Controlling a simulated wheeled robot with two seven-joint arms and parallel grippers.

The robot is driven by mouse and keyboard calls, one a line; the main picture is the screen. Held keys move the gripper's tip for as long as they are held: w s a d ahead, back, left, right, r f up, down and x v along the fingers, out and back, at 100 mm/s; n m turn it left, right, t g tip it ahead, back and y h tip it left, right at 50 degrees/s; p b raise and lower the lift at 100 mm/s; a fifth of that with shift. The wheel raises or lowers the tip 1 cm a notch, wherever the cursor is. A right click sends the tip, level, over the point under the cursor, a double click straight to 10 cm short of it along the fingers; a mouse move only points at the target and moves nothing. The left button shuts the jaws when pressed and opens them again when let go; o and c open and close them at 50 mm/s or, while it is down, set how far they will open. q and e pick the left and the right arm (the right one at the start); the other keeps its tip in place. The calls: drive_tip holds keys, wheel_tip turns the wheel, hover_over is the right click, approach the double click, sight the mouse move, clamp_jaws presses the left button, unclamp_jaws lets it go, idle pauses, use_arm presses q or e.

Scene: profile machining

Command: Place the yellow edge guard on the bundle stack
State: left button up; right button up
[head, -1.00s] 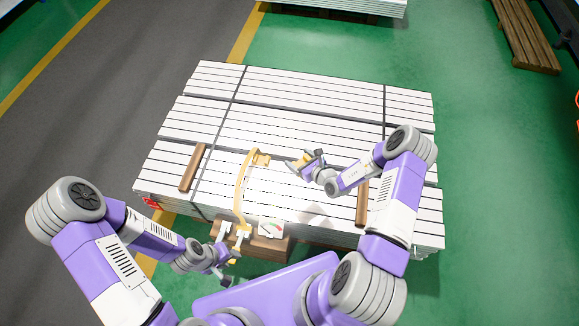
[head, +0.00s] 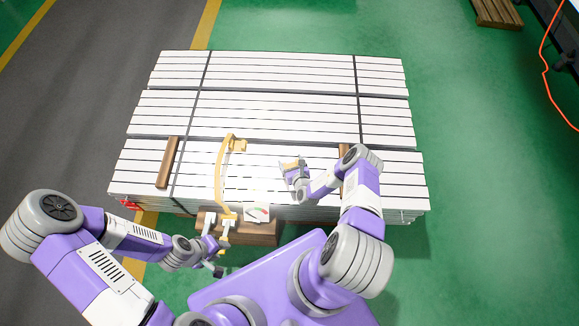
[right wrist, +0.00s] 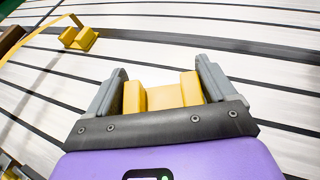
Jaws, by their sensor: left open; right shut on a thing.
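The bundle stack (head: 270,75) is a wide layer of white profiles with dark straps and gaps. My right gripper (head: 289,163) is over its front part, shut on the yellow edge guard. In the right wrist view my right gripper (right wrist: 162,95) has its grey fingers on both sides of the yellow edge guard (right wrist: 188,90), a notched block. White profiles show beneath and beyond it; the height above them is unclear. My left gripper (head: 217,248) is open at the stack's front, close to the lower end of a curved yellow piece; its fingertips are hard to make out.
The curved yellow piece (head: 221,172) arches over the stack's front left; its block end (right wrist: 80,38) shows in the right wrist view. Wooden battens (head: 167,162) lie on the stack. A wooden block (head: 262,231) and dial plate (head: 257,212) are at the front edge.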

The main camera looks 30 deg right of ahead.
sight(291, 165)
drive_tip(key=shift+f+b, duration=0.75)
drive_tip(key=shift+f, duration=0.95)
drive_tip(key=shift+f, duration=0.15)
drive_tip(key=o, duration=0.8)
drive_tip(key=shift+o, duration=0.2)
